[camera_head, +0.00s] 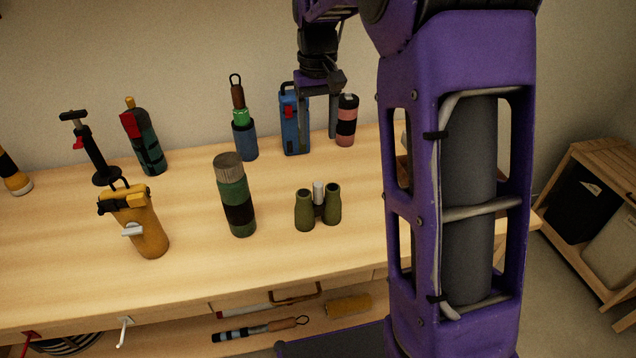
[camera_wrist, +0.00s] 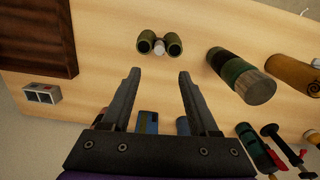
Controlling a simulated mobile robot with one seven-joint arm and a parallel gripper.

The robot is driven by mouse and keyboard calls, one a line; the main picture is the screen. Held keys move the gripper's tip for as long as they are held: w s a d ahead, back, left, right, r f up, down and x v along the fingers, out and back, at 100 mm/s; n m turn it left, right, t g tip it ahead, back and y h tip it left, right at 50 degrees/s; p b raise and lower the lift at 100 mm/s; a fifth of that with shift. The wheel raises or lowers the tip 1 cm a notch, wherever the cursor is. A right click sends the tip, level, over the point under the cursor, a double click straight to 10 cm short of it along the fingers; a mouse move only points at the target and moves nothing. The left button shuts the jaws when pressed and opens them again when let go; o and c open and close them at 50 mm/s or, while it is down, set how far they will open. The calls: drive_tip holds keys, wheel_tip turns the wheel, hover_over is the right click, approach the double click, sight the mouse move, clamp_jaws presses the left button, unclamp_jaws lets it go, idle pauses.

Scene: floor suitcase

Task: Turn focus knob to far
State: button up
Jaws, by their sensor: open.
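Green binoculars (camera_head: 304,212) stand upright on the wooden workbench, with a pale grey focus knob (camera_head: 318,193) between the two barrels. In the wrist view the binoculars (camera_wrist: 146,42) lie beyond my fingertips, and the knob (camera_wrist: 159,47) is roughly centred between the fingers. My gripper (camera_head: 318,128) points down with its fingers apart, above and behind the binoculars in the head view. It also shows in the wrist view (camera_wrist: 159,73), open and empty. The knob's marking or setting is too small to read.
A blue case (camera_head: 288,125) and a pink-and-black bottle (camera_head: 346,122) stand at the back near my gripper. A dark wooden box (camera_wrist: 35,35) lies left in the wrist view.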

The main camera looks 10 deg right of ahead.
sight(318, 184)
wheel_tip(318, 184, down, 16)
drive_tip(key=m+b, duration=0.1)
drive_tip(key=m, duration=0.5)
drive_tip(key=m+b, duration=0.2)
drive_tip(key=m, duration=0.4)
drive_tip(key=shift+w+f+m, duration=0.1)
drive_tip(key=shift+f+m, duration=0.1)
drive_tip(key=shift+m, duration=0.2)
clamp_jaws()
